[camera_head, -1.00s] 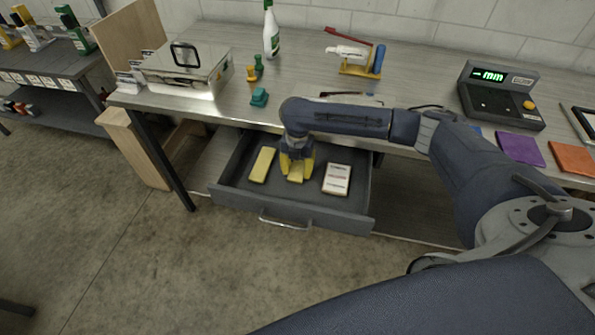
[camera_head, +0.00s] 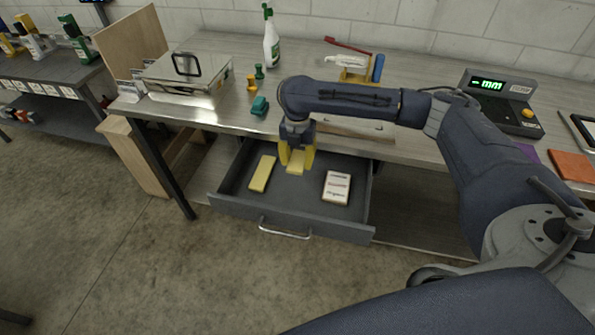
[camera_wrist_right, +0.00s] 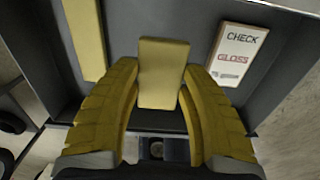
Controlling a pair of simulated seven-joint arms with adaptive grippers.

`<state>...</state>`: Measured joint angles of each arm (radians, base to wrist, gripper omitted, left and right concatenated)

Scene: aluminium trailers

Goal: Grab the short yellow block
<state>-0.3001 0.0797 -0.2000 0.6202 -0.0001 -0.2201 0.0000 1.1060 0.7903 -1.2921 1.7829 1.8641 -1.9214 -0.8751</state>
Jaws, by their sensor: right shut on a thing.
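The short yellow block (camera_head: 295,164) is held between the yellow fingers of my right gripper (camera_head: 297,160), over the open drawer (camera_head: 290,209). In the right wrist view the short yellow block (camera_wrist_right: 162,75) stands between the fingertips of my right gripper (camera_wrist_right: 160,92), which is shut on it. A longer yellow block (camera_head: 262,173) lies in the drawer to the left. It also shows at the upper left of the right wrist view (camera_wrist_right: 85,38). My left gripper is not in view.
A white box with lettering (camera_head: 336,187) lies in the drawer to the right. The workbench (camera_head: 230,112) stands above and behind the drawer. On it are a metal case (camera_head: 185,78), a green-labelled bottle (camera_head: 271,40) and a digital readout (camera_head: 499,102).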

